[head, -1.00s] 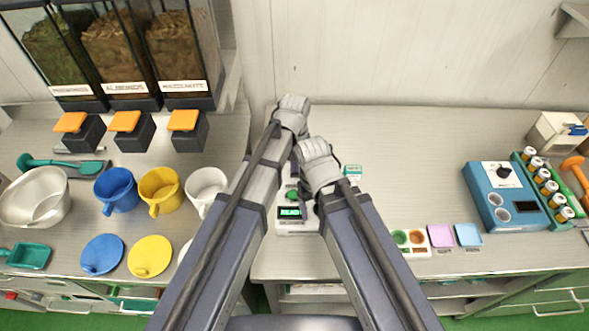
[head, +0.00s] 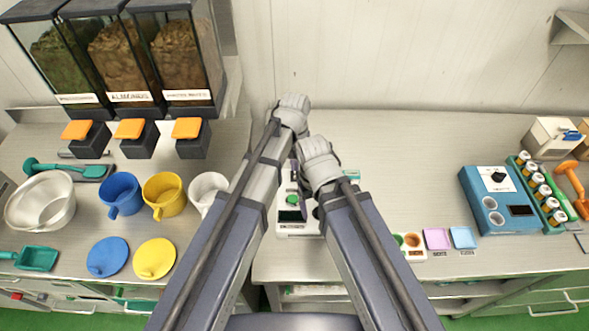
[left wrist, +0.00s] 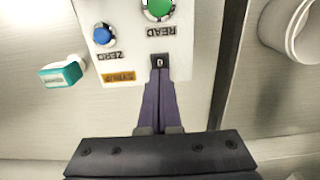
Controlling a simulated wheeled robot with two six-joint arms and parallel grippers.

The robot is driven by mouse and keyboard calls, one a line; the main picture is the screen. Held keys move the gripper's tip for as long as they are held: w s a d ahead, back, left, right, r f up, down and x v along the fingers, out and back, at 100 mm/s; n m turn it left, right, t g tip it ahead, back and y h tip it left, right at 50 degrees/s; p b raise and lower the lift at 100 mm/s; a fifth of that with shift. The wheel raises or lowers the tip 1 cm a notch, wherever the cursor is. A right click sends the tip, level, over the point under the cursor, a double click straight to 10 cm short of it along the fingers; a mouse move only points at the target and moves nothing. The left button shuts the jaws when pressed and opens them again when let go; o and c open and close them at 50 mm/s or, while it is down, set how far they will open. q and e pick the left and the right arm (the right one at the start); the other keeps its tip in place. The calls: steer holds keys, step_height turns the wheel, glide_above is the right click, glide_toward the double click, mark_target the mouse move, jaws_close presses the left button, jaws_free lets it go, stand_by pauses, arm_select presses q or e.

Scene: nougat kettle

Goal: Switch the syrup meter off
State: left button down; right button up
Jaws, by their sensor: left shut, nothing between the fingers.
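The syrup meter (head: 291,228) is a white box on the right counter, partly hidden between my two arms in the head view. Its green button (head: 292,200) shows and its display (head: 291,216) is dark. In the left wrist view the meter's panel (left wrist: 185,45) has a green READ button (left wrist: 157,8), a blue ZERO button (left wrist: 102,34) and an orange SYRUP label (left wrist: 118,76). A small black switch marked 0 (left wrist: 160,61) lies at the tips of my left gripper (left wrist: 160,73), which is shut and empty. My right gripper's fingers are hidden.
A teal-topped small block (left wrist: 62,73) stands beside the meter. A white cup (head: 208,190) stands left of my left arm. Colored pads (head: 437,239) and a blue device (head: 495,200) are to the right. The counter behind the pads is clear.

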mark_target(295, 177)
arm_select(q)
step_height(295, 177, up, 3)
steer(key=p, duration=0.2)
steer(key=shift+r+p, duration=0.15)
steer(key=shift+p, duration=0.2)
arm_select(e)
step_height(295, 177, up, 3)
steer(key=shift+r, duration=0.15)
arm_select(q)
steer(key=s+a+f+m+b, duration=0.1)
steer(key=s+a+f+b, duration=0.1)
steer(key=s, duration=0.2)
steer(key=s+a+f+m+b, duration=0.1)
steer(key=s+f+b, duration=0.1)
steer(key=s, duration=0.3)
steer(key=s+a+f+m+y+b, duration=0.1)
steer(key=s+a+f+b, duration=0.1)
steer(key=s, duration=0.3)
steer(key=shift+s+a+f+b, duration=0.25)
steer(key=shift+a+b, duration=0.05)
steer(key=shift+a, duration=0.05)
arm_select(e)
step_height(295, 177, down, 7)
steer(key=shift+r, duration=0.2)
arm_select(q)
steer(key=shift+s+a+m, duration=0.15)
steer(key=shift+s+m, duration=0.15)
steer(key=shift+m, duration=0.1)
